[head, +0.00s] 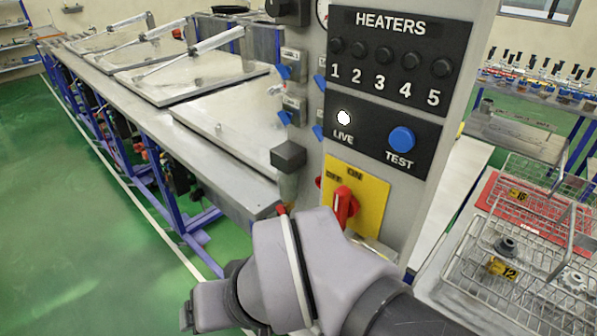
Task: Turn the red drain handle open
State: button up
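A small red piece (281,209) shows just above my arm, at the near end of the steel bench below a black-topped fitting (288,165). It may be the drain handle, but my arm hides what is below it and I cannot tell its position. A larger red rotary switch (344,205) sits on a yellow OFF/ON plate (371,192) on the grey panel. My grey arm crosses the bottom centre in front of both. Its end (207,305) points to the lower left, over the green floor, apart from the red piece. The fingertips are not clearly seen.
The HEATERS panel (400,65) stands close behind my arm, with a blue TEST button (401,139) and a lit LIVE lamp (344,117). The steel bench (235,190) with flat lids runs to the back left. Wire baskets (510,262) stand at right. Green floor at left is clear.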

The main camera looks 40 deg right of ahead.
aim_at(281, 208)
jog(key=z, duration=0.95)
